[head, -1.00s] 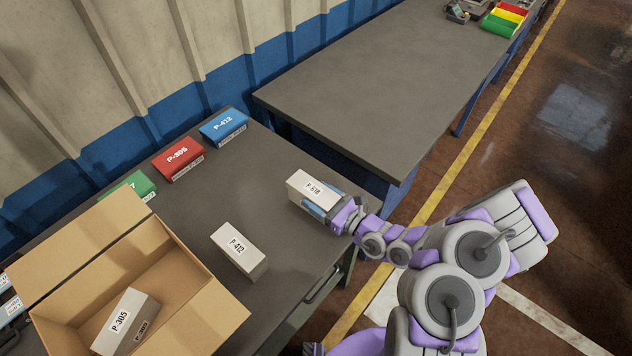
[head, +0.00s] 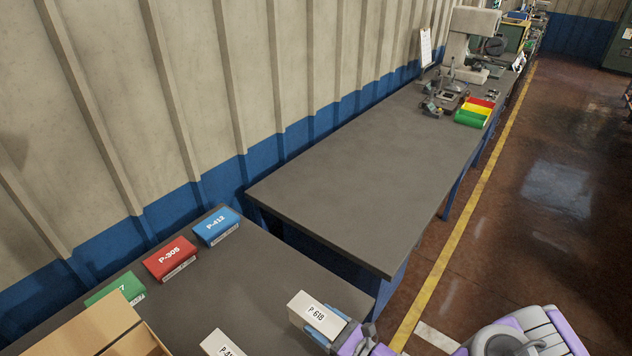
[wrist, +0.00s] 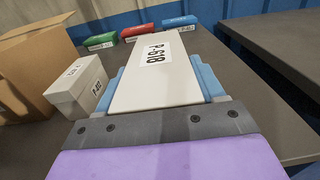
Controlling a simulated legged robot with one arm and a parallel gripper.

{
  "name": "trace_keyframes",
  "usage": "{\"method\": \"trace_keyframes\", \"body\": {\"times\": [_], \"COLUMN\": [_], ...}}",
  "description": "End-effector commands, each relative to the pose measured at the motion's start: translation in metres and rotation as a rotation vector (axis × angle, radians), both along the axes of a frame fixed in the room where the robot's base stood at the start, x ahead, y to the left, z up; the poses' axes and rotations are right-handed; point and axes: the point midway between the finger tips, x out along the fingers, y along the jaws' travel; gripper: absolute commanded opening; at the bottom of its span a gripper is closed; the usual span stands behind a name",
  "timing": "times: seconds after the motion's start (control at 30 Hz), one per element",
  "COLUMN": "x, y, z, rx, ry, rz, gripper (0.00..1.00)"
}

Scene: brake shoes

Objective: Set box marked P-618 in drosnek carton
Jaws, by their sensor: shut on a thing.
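The white box marked P-618 (head: 312,308) is at the right end of the near table in the head view. My gripper (head: 331,322) is shut on it, with blue fingers along both sides. In the wrist view the P-618 box (wrist: 150,72) points away from my gripper (wrist: 163,88), its label facing up. I cannot tell whether the box touches the tabletop. An open cardboard carton (head: 95,325) is at the lower left, mostly cut off, and also at the left in the wrist view (wrist: 40,55). No carton name is legible.
A white P-412 box (head: 222,343) stands between the carton and my gripper. Green (head: 118,290), red (head: 170,258) and blue (head: 216,227) boxes line the wall side. A second, mostly bare table (head: 350,190) is beyond a gap, with bins (head: 476,111) and a machine at its far end.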

Motion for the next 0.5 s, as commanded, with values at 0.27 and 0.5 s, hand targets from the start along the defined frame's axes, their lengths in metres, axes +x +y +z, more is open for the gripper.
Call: {"method": "trace_keyframes", "body": {"times": [0.27, 0.5], "x": [0.069, 0.118], "y": [-0.033, -0.06], "z": [0.039, 0.088], "rx": [-0.001, 0.004], "ry": [-0.009, -0.01], "rz": [-0.122, -0.245], "gripper": [0.24, 0.24]}}
